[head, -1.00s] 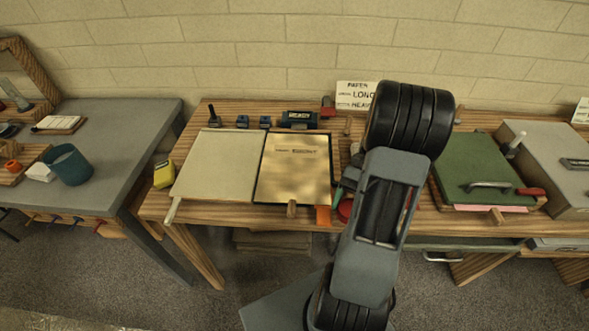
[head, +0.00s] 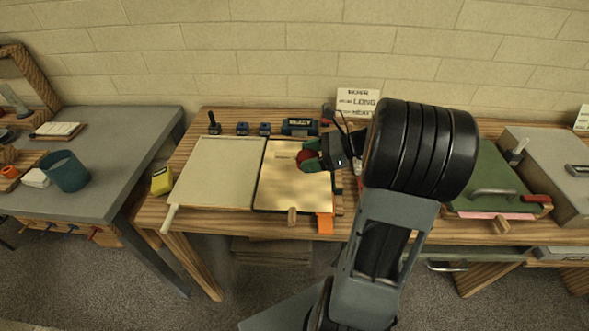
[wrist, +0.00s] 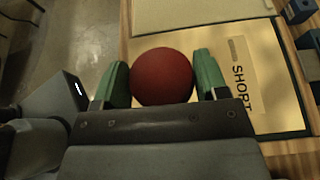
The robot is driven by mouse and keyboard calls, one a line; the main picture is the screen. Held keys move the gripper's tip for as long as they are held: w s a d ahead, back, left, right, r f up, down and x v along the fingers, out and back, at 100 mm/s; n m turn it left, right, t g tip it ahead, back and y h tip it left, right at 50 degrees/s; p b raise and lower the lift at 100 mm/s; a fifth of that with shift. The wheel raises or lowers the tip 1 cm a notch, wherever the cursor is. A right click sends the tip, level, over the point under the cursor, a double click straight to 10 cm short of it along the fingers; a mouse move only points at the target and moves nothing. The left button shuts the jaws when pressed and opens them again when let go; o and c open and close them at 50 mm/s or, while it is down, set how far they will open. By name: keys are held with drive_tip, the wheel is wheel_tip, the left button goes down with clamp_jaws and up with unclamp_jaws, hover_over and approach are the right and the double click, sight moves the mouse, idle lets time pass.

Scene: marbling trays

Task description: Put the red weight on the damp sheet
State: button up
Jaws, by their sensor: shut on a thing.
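My gripper (head: 308,155) has green fingers shut on the red weight, which is round and dark red (wrist: 161,77). Part of the weight (head: 303,157) also shows between the fingers in the head view. They are over the upper right part of a yellowish, blotchy sheet (head: 285,185) with a label, which reads like "SHORT" in the wrist view (wrist: 267,105). I cannot tell whether the weight touches it. A plain pale sheet or panel (head: 220,170) lies just left of it. I cannot tell by sight which is damp.
A dark labelled block (head: 299,127) and small blue blocks (head: 243,128) stand along the back of the wooden table. A sign (head: 357,101) stands behind. An orange tab (head: 325,223) is at the front edge. A green board (head: 490,185) lies to the right.

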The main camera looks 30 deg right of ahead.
hover_over(295, 176)
wheel_tip(295, 176, down, 6)
drive_tip(key=shift+s+f, duration=0.1)
drive_tip(key=shift+s, duration=0.05)
drive_tip(key=shift+w+f, duration=0.2)
drive_tip(key=shift+f, duration=1.45)
drive_tip(key=shift+f, duration=0.1)
